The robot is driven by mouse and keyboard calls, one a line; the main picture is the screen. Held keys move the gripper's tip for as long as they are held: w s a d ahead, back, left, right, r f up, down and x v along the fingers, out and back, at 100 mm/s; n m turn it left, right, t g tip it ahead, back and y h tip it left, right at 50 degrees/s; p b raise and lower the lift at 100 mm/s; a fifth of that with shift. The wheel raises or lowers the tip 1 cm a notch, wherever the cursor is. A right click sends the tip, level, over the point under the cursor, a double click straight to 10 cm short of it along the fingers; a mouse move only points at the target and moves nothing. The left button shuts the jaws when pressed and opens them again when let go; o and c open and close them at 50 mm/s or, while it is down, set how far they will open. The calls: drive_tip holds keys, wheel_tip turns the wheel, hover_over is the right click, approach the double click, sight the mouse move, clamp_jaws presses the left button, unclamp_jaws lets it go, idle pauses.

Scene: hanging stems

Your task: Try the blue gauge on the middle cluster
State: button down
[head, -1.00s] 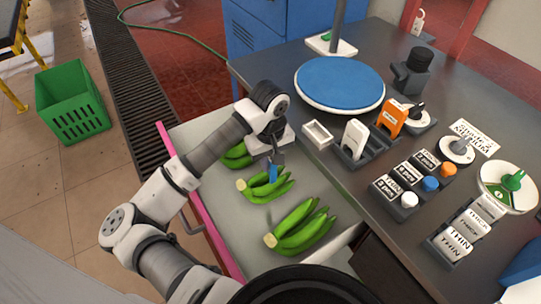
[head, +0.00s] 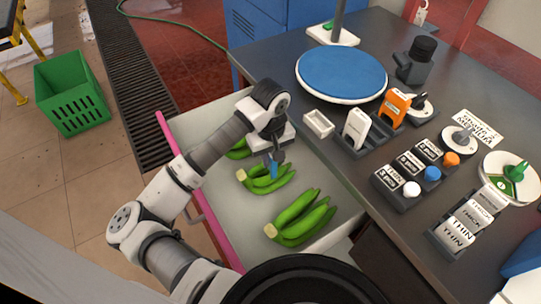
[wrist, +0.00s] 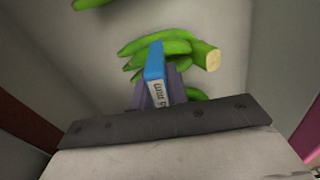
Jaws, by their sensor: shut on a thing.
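My gripper (head: 273,156) is shut on the blue gauge (head: 274,171), which points down at the middle cluster (head: 266,179) of green bananas in the open drawer (head: 330,178). In the wrist view the blue gauge (wrist: 154,62) with a white label lies between the fingers and overlaps the middle cluster (wrist: 165,47); the cluster's cut pale stem end shows at right. I cannot tell whether the gauge touches a banana. A second cluster (head: 301,218) lies nearer the front, and a third (head: 238,150) lies farther back, partly hidden by my arm.
On the grey counter right of the drawer stand a gauge rack with white (head: 356,127) and orange (head: 394,106) gauges, a small white tray (head: 319,123), a blue round plate (head: 341,73) and labelled button blocks (head: 409,174). A green crate (head: 72,92) is on the floor at left.

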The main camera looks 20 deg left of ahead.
drive_tip(key=shift+f+b, duration=2.15)
drive_tip(key=shift+b, duration=0.75)
idle(1.3)
idle(0.5)
drive_tip(key=shift+r+p, duration=1.4)
drive_tip(key=shift+r, duration=2.9)
drive_tip(key=shift+f, duration=0.15)
